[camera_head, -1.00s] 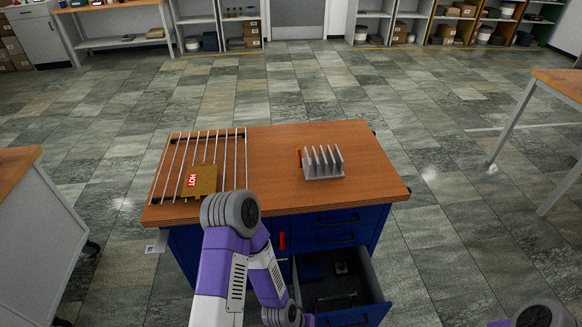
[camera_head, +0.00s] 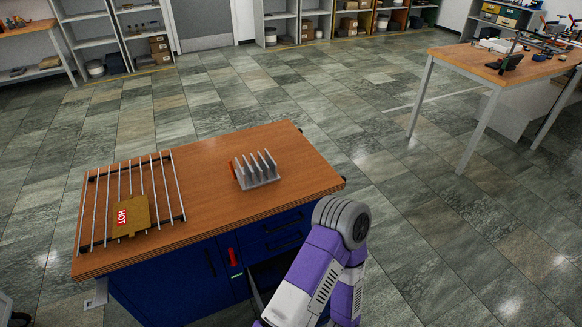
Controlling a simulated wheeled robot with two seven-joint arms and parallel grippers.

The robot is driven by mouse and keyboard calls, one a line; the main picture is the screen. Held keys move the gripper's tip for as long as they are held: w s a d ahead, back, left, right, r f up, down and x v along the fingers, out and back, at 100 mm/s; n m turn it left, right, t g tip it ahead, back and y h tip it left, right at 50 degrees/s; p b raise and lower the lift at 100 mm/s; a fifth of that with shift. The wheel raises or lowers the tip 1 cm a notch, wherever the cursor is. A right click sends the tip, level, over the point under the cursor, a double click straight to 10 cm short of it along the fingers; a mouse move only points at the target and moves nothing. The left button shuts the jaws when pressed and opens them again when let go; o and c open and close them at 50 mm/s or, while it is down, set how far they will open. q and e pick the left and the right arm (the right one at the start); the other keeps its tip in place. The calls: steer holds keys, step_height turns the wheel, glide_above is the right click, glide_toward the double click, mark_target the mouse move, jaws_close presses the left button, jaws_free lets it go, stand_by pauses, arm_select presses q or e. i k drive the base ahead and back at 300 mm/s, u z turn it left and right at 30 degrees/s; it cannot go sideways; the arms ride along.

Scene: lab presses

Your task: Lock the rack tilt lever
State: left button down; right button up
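A grey rack with several upright fins (camera_head: 258,172) stands on the wooden top of a blue cabinet. A small orange-red part (camera_head: 234,169) shows at the rack's left edge. I cannot tell whether it is the tilt lever or how it is set. A red upright handle (camera_head: 232,257) is on the cabinet front, below the top. A purple and white link of my arm rises in front of the cabinet's right part, its grey joint near the top's right corner. Neither gripper is in view.
A wire grid (camera_head: 166,186) lies on the cabinet top (camera_head: 208,207) at left, with a brown piece marked HOT (camera_head: 133,215) on it. My arm partly hides an open drawer (camera_head: 270,274). A workbench (camera_head: 462,66) stands at upper right, with clear floor between.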

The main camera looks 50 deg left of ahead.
mark_target(229, 161)
steer(key=z, duration=0.2)
steer(key=i, duration=0.8)
steer(key=u, duration=1.7)
